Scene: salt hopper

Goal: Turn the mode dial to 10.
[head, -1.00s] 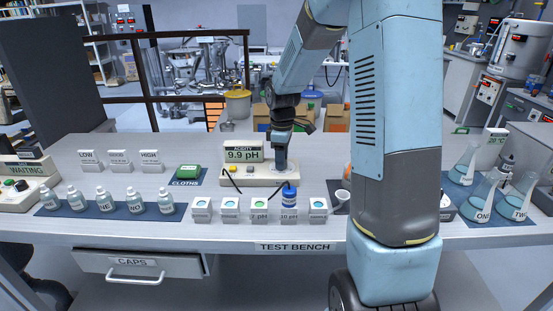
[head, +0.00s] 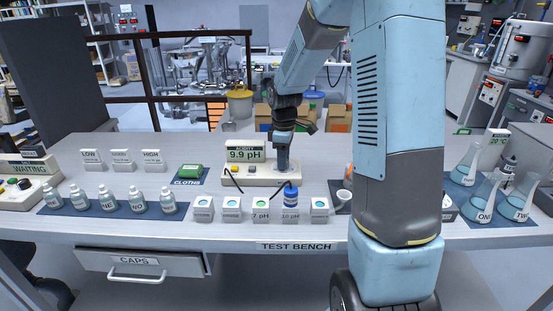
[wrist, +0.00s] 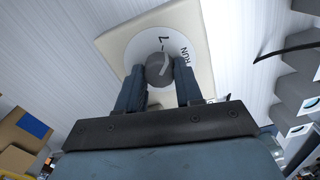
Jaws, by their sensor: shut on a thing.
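The acidity meter (head: 255,177) stands on the test bench, and its display (head: 246,155) reads 9.9 pH. My gripper (head: 283,166) points down at the right part of the meter in the head view and hides the dial there. In the wrist view my gripper (wrist: 160,92) has a finger on each side of the grey mode dial knob (wrist: 159,69) and is shut on it. The dial's white face shows "7" and "RUN"; other markings are hidden or unreadable. A white mark on the knob points up and right; its exact setting is unclear.
A row of small pH holders (head: 232,210) stands in front of the meter; a blue-capped piece (head: 291,194) sits at the 10 pH one. Black leads run from the meter to this row. Bottles (head: 137,201) stand left, flasks (head: 482,202) right. A green cloth (head: 190,172) lies left of the meter.

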